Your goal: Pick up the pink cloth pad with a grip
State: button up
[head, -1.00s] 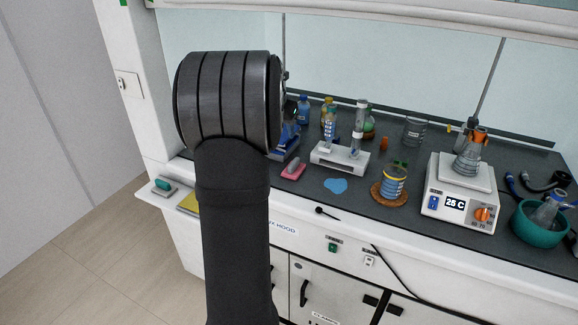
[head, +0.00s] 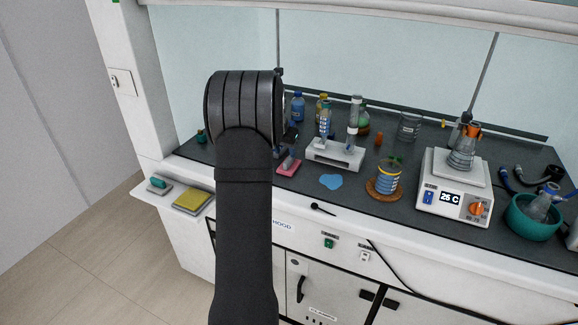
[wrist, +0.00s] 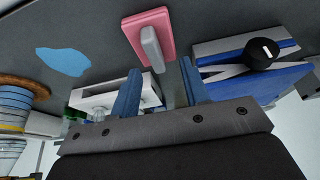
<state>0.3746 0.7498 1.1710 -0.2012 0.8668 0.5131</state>
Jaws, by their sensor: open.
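The pink cloth pad (head: 288,167) lies on the dark fumehood worktop near its front edge, just right of my arm in the head view. In the wrist view the pink pad (wrist: 140,25) is at the top middle, with a raised grey grip (wrist: 152,48) along its middle. My gripper (wrist: 160,82) shows two blue fingers set apart, with nothing held between them. In the wrist view the pad and grip are beyond the fingertips, apart from them.
A blue puddle (head: 331,181) lies right of the pad. A white rack (head: 335,154) with tubes stands behind it. A blue object with a black knob (wrist: 262,54) is close by in the wrist view. A hotplate (head: 452,190) stands further right. A yellow pad (head: 193,201) is on the side shelf.

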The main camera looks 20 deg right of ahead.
aim_at(289, 159)
jog(key=x, duration=0.4)
jog(key=shift+s+d+f, duration=0.25)
jog(key=shift+f, duration=0.2)
grip_shut()
jog(key=shift+r, duration=0.2)
jog(key=shift+r, duration=0.3)
jog(key=r, duration=0.3)
jog(key=shift+s+d+r, duration=0.25)
jog(key=shift+r, duration=0.1)
jog(key=s+d+r, duration=0.6)
jog(key=s, duration=0.3)
jog(key=shift+r, duration=0.2)
jog(key=shift+d, duration=0.1)
